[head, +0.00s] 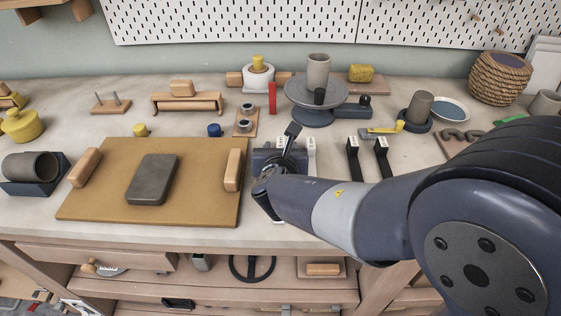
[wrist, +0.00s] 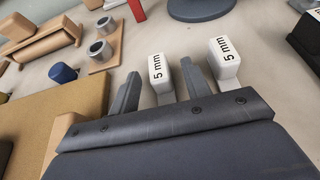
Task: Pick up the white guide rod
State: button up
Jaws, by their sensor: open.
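Two white guide rods labelled "5 mm" lie side by side on the worktop. In the wrist view the left white rod (wrist: 161,72) shows between the two fingers of my gripper (wrist: 160,70), with a gap visible on each side. The right white rod (wrist: 224,56) is outside the right finger. My gripper is open and empty. The near ends of the rods are hidden by the gripper body in the wrist view.
Two black rods (head: 353,152) with white labels lie to the right. A turntable (head: 313,98) with a grey cup stands behind. A tan board (head: 100,205) with a grey slab (head: 153,178) lies left. A wooden block with two grey rings (head: 246,118) is near the gripper.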

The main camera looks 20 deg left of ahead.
jog(key=shift+w+f, duration=0.15)
jog(key=shift+w, duration=0.25)
grip_shut()
